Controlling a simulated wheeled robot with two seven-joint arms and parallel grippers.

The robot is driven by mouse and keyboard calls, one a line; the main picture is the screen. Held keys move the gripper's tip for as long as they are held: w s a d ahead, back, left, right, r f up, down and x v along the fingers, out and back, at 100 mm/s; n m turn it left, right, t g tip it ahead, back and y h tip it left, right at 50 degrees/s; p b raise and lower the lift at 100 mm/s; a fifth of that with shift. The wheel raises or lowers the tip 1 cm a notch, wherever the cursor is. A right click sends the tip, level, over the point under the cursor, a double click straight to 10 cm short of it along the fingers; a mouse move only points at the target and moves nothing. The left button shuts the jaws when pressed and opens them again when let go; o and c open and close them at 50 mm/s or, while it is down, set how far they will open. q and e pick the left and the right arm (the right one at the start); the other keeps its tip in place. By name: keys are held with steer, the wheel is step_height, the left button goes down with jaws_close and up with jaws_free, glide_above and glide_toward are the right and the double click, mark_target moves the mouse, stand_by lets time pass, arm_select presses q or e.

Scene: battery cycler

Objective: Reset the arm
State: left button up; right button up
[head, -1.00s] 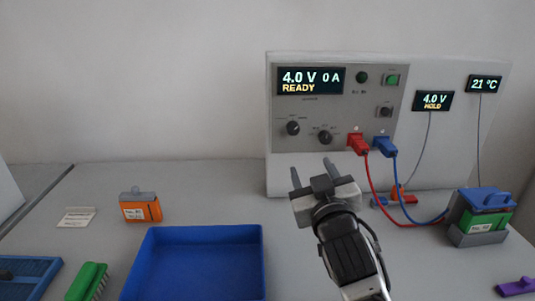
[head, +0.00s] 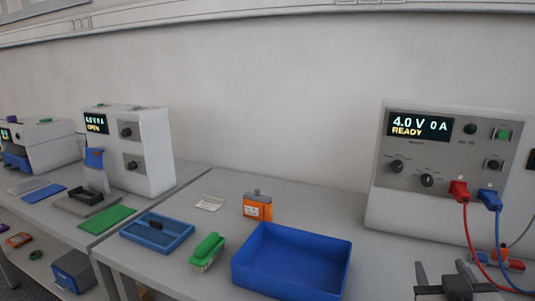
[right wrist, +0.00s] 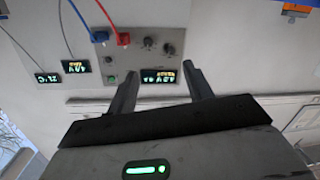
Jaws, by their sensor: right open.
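My right gripper (head: 440,280) is at the bottom right of the head view, in front of the battery cycler (head: 460,150). Its two fingers stand apart with nothing between them. The right wrist view also shows its open fingers (right wrist: 158,85), with the cycler panel (right wrist: 150,60) upside down beyond them. The cycler display reads 4.0 V, 0 A, READY. A red plug (head: 459,191) and a blue plug (head: 490,200) sit in its front, with cables running down right. My left gripper is not in view.
A blue tray (head: 290,286) stands left of my right gripper. An orange battery (head: 257,208), a green brush (head: 207,250) and a blue shallow tray (head: 157,247) lie further left. Another unit (head: 128,150) reading OPEN stands on the left bench.

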steer(key=s+a+f+g+y, duration=0.1)
steer(key=s+f, duration=0.1)
steer(key=f, duration=0.1)
steer(key=s+a+f+g+y, duration=0.1)
steer(key=a+f+g, duration=0.1)
steer(key=f, duration=0.2)
steer(key=s+a+f+n+g+y, duration=0.1)
steer(key=s+f+g, duration=0.1)
steer(key=f, duration=0.2)
steer(key=shift+s+a+f, duration=0.15)
steer(key=shift+s+f, duration=0.05)
steer(key=shift+s, duration=0.15)
steer(key=s+a+f+n+g+y, duration=0.1)
steer(key=s+a+f+g+y, duration=0.2)
steer(key=s, duration=0.4)
steer(key=s+a+f+n+g, duration=0.1)
steer(key=s+a+f+g, duration=0.3)
steer(key=s, duration=0.3)
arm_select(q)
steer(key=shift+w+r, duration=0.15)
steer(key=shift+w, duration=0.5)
arm_select(e)
steer(key=w+a+f+t+y, duration=0.1)
steer(key=w+a+f+t, duration=0.1)
steer(key=f, duration=0.3)
steer(key=w+a+f+t+y, duration=0.1)
steer(key=w+a+f+t, duration=0.1)
steer(key=w+f+t, duration=0.2)
steer(key=shift+f+n, duration=0.3)
steer(key=shift+f, duration=0.65)
